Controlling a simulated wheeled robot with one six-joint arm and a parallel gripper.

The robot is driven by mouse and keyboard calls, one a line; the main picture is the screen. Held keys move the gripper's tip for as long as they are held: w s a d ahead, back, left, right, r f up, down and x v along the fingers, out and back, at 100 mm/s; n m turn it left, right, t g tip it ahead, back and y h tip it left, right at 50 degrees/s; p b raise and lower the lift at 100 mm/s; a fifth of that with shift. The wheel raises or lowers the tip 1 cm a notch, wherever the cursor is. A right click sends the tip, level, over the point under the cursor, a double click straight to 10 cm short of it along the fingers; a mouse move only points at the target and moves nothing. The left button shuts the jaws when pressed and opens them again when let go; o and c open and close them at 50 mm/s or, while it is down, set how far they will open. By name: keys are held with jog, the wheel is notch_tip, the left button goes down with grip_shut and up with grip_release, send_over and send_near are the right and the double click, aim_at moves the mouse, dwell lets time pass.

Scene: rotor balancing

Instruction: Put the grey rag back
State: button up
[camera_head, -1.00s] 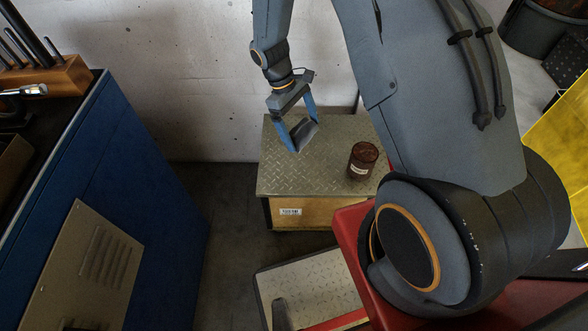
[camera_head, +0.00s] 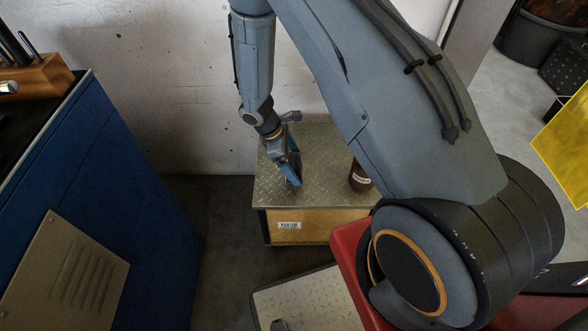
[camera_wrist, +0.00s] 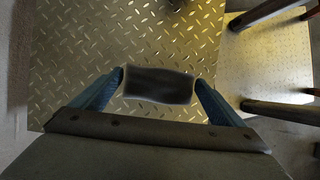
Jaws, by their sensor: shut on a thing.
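The grey rag (camera_wrist: 158,85) is a small dark cloth held between the two blue fingers of my gripper (camera_wrist: 160,86) in the wrist view. It is over the diamond-plate top of a low cabinet (camera_wrist: 85,40); I cannot tell how high. In the head view my gripper (camera_head: 292,180) points down over the cabinet's metal top (camera_head: 320,190). The rag is mostly hidden there by the fingers.
A dark brown jar (camera_head: 359,178) with a pale label stands on the cabinet top, right of my gripper, partly hidden by my arm. A blue workbench (camera_head: 150,200) stands at the left. A white wall (camera_head: 180,90) is behind the cabinet.

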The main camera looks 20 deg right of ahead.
jog(key=shift+f, duration=1.8)
jog(key=shift+f, duration=0.15)
jog(key=o, duration=0.6)
jog(key=shift+o, duration=0.2)
jog(key=v, duration=1.2)
notch_tip(320, 180, up, 24)
jog(key=m+t+y, duration=0.1)
jog(key=m+y, duration=0.3)
jog(key=m, duration=1.1)
send_over(294, 169)
jog(key=s+d, duration=0.3)
jog(key=s, duration=1.1)
jog(key=shift+s+d+b, duration=0.1)
jog(key=shift+s+b, duration=0.1)
jog(key=shift+b, duration=0.25)
